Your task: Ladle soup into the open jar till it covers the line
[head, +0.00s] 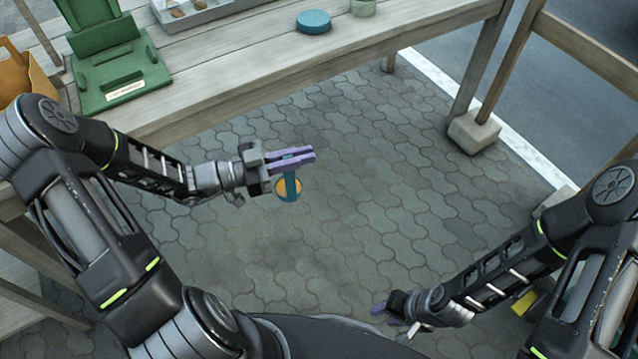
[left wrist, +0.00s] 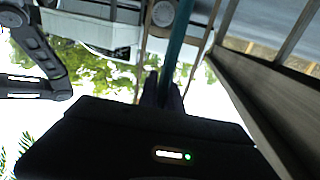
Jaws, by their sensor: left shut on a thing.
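My left gripper (head: 300,158) is shut on the handle of a teal ladle (head: 292,184) and holds it over the paving, in front of the table. An orange-yellow round shows at the ladle's lower end, perhaps soup in its bowl. In the left wrist view the teal handle (left wrist: 178,45) runs up from between the fingers. A pale green jar (head: 363,8) stands on the table at the top edge, mostly cut off; its line and contents are hidden. My right gripper (head: 392,312) is low over the paving, apart from everything; its jaw opening is unclear. No soup pot is recognisable.
The wooden table (head: 400,38) spans the top. On it are a teal disc (head: 314,22) like a lid, a white tray (head: 205,12) and a green stand (head: 120,68). An orange-brown box (head: 14,75) is at far left. Space between the grippers is free.

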